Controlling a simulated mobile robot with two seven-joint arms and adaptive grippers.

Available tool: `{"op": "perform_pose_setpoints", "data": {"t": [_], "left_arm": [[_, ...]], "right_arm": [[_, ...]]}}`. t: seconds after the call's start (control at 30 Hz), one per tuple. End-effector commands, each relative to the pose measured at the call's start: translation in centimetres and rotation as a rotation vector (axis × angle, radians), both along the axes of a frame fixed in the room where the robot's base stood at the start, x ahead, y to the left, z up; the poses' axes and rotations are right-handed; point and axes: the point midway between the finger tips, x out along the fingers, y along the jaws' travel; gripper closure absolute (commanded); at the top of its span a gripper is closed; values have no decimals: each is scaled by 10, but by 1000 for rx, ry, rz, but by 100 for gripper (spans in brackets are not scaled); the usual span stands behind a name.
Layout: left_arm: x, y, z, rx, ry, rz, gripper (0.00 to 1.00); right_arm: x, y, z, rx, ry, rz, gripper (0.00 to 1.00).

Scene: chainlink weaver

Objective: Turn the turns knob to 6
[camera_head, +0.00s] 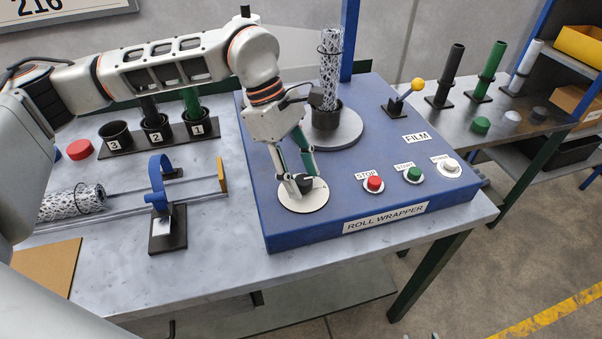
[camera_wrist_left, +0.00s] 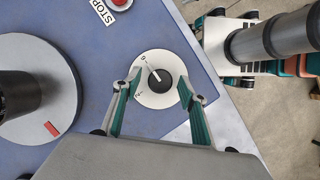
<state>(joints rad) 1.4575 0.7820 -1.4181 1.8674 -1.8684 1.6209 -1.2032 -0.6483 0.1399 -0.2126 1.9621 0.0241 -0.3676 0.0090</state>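The turns knob is a small black knob (camera_head: 305,185) on a round cream dial (camera_head: 290,201) at the front left of the blue ROLL WRAPPER box (camera_head: 350,205). In the left wrist view the knob (camera_wrist_left: 161,81) has a white pointer line aimed up and left, toward a mark that looks like 0. Another mark at the dial's lower left is too small to read surely. My left gripper (camera_head: 303,180) points down over the dial. Its two fingers (camera_wrist_left: 160,85) stand either side of the knob, apart from it with gaps showing. My right gripper is not in view.
The box also carries a red STOP button (camera_head: 374,183), a green button (camera_head: 414,174), a white button (camera_head: 450,165), a yellow-tipped lever (camera_head: 417,85) and a grey turntable (camera_head: 337,132) with a wrapped roll (camera_head: 330,65). A blue clamp stand (camera_head: 160,185) is left of the box.

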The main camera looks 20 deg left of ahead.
Motion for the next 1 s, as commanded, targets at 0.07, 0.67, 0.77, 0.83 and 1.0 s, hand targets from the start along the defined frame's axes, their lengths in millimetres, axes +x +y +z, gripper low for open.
{"op": "perform_pose_setpoints", "data": {"t": [0.07,0.67,0.77,0.83,1.0], "left_arm": [[0,0,0,0,0,1,58],[8,36,89,0,-4,2,58],[9,41,101,0,-1,2,58],[9,43,106,0,-1,0,58],[9,45,111,0,0,0,58]], "right_arm": [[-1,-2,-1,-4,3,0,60],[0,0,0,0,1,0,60],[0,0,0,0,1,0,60],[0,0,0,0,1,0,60],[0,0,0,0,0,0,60]]}}
